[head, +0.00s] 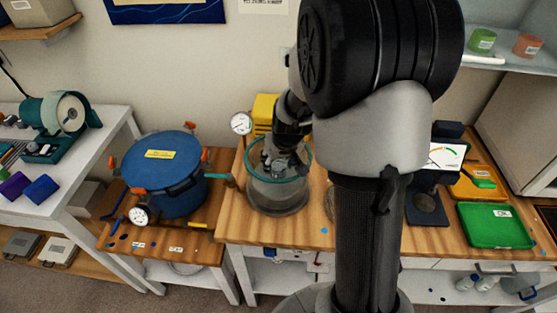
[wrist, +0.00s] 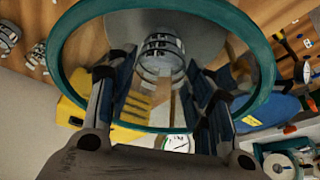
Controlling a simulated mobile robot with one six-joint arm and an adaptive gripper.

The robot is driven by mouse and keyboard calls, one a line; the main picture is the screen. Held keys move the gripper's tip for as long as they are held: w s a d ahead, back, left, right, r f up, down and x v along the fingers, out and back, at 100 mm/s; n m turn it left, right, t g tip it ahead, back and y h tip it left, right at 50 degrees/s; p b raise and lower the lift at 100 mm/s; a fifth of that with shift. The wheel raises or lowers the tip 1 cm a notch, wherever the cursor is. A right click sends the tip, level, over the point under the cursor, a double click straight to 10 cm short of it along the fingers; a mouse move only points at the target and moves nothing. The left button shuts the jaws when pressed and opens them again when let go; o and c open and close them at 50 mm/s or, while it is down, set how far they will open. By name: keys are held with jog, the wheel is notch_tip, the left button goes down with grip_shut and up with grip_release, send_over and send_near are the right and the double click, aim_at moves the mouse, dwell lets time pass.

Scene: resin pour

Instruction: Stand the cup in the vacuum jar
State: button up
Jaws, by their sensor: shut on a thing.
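The vacuum jar (head: 279,202) is a clear round vessel with a teal rim, standing on the wooden bench in the head view. Its rim (wrist: 265,62) fills much of the wrist view. My gripper (head: 284,160) points down into the jar's mouth. In the wrist view, my gripper (wrist: 162,68) is shut on a clear cup (wrist: 161,49) with dark bands. The cup is inside the ring of the rim, above the jar's grey bottom. I cannot tell whether it touches the bottom. In the head view my gripper and the jar wall largely hide the cup.
A blue lidded pot (head: 163,180) with orange clamps stands left of the jar. A round gauge (head: 241,123) and a yellow block (head: 265,108) are behind the jar. A green tray (head: 495,226) and a scale-like device (head: 444,156) are at the right. My arm hides the middle bench.

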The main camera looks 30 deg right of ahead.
jog(key=shift+f, duration=0.2)
jog(key=o, duration=1.1)
jog(key=shift+o, duration=0.2)
notch_tip(320, 180, up, 13)
jog(key=p, duration=0.9)
jog(key=shift+f, duration=0.15)
